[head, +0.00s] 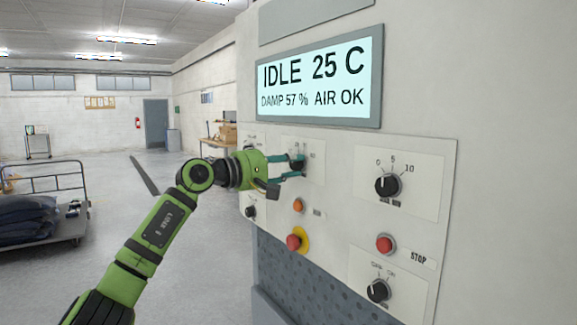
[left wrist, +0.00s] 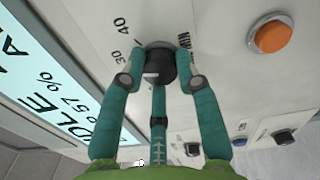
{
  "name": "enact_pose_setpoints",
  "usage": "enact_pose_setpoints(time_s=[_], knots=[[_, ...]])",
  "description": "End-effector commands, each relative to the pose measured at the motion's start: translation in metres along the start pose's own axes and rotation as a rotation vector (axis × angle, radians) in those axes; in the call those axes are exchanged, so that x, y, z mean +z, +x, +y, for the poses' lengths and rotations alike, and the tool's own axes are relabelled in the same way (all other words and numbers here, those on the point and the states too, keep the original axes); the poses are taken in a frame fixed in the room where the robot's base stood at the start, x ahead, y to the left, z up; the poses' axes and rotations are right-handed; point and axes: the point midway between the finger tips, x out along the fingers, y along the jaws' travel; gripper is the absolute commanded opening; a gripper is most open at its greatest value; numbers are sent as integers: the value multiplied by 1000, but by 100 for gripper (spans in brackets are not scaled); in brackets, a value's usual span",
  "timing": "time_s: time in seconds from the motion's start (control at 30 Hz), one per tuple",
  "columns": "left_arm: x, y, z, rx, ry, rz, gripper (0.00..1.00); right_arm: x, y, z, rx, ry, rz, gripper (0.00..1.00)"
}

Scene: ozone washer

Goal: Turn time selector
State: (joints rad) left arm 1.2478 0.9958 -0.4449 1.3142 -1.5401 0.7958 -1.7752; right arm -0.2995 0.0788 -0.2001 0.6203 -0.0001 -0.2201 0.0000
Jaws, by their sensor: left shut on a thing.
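The time selector is a black knob (left wrist: 158,52) on a light plate marked 30, 40 and MIN in the left wrist view. Its plate (head: 318,170) shows below the display in the head view, with the knob mostly behind my fingers. My left gripper (head: 297,168) reaches in from the left. Its teal fingers (left wrist: 160,72) are shut on the time selector from both sides, with a third finger below. The knob's pointer is partly hidden, so I cannot tell its exact setting. My right gripper is not in view.
The display (head: 318,84) reads IDLE 25 C, DAMP 57 %, AIR OK. A 0-5-10 knob (head: 387,186) is to the right. An orange button (head: 298,205), a red emergency button (head: 294,242) and a red stop button (head: 385,243) sit lower. A cart (head: 45,235) stands at left.

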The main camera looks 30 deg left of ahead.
Motion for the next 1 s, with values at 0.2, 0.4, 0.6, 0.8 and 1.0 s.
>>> enact_pose_setpoints(time_s=[0.2,0.4,0.6,0.8,1.0], knots=[[0,0,1,4,49,-1,0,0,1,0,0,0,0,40],[0,0,1,3,59,-1,0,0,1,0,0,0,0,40],[0,0,1,3,59,-1,0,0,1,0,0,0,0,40],[0,0,1,3,58,-1,56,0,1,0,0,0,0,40],[0,0,0,1,58,-1,56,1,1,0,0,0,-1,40]])
